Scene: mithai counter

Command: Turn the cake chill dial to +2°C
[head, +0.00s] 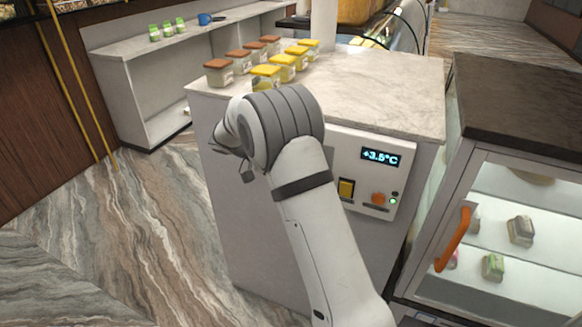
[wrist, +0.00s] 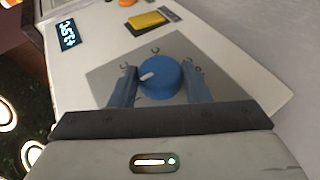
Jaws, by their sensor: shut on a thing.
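The blue dial (wrist: 161,78) shows in the wrist view on a grey plate on the white control panel, with a white pointer mark towards its left side. My gripper (wrist: 160,84) is shut on the dial, one finger at each side of it. In the head view my arm hides the dial and the fingers. The display (head: 381,157) reads +3.5°C in the head view; it also shows, tilted, in the wrist view (wrist: 67,34).
Beside the display are a yellow switch (head: 346,188), an orange knob (head: 379,199) and a lit green lamp (head: 393,201). Jars with brown and yellow lids stand on the marble counter (head: 385,90). A glass-front cabinet with an orange handle (head: 453,239) stands at the right.

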